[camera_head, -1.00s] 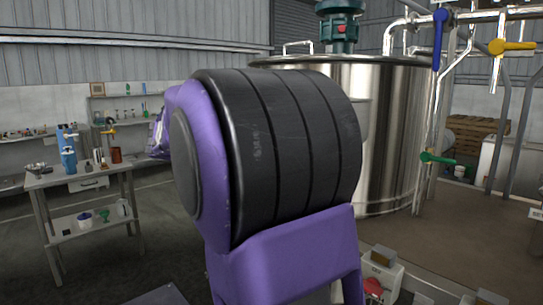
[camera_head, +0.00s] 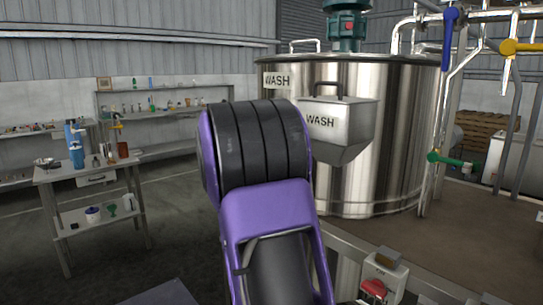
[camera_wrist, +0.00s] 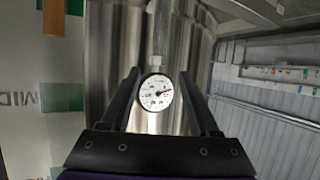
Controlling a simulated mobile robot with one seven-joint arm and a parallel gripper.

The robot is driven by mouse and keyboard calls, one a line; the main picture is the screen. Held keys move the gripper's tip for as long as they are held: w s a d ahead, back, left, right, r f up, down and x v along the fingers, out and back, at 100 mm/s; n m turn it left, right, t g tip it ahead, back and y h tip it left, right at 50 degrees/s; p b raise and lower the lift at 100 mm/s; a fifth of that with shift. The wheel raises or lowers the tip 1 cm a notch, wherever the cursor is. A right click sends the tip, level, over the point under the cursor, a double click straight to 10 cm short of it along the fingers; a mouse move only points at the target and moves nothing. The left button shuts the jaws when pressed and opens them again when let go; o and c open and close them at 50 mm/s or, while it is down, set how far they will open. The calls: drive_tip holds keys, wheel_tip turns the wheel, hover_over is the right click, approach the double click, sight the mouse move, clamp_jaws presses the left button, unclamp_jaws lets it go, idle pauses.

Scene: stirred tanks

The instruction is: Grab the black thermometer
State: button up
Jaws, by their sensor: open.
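I cannot tell how far the dial is beyond the fingertips, and I see no contact. In the head view the thermometer and my gripper are hidden; only my purple and black arm shows.
A large steel tank (camera_head: 395,140) marked WASH stands behind my arm, with a steel hopper (camera_head: 345,122) on its front. Pipes with a blue (camera_head: 449,35), a yellow (camera_head: 515,47) and a green handle (camera_head: 452,160) are at right. A workbench (camera_head: 90,172) stands at left.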

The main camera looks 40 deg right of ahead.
drive_tip(key=p+x, duration=0.1)
drive_tip(key=x, duration=0.4)
drive_tip(key=shift+s+d, duration=0.1)
drive_tip(key=shift+s, duration=0.1)
clamp_jaws()
